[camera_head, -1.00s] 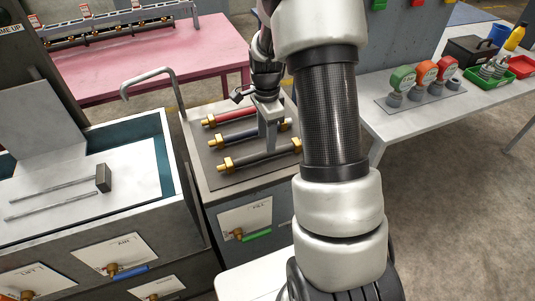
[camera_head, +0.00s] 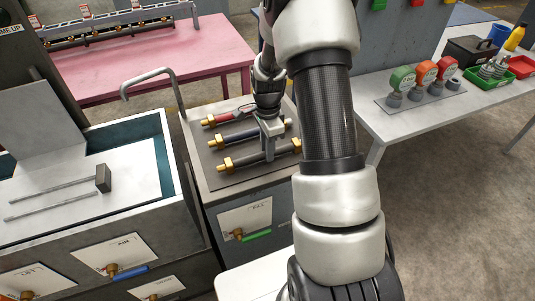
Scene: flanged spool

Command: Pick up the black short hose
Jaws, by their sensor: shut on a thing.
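The black short hose (camera_head: 247,160) lies on the dark top of the cabinet, with brass fittings at both ends, nearest of three hoses. My gripper (camera_head: 268,154) points down onto it and is shut around its middle, right of centre. The hose appears still at the level of the cabinet top. The fingertips are small and partly merge with the dark hose.
A basin (camera_head: 163,150) stands left, a pink table (camera_head: 205,50) behind, and a white table (camera_head: 408,120) with valves right.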

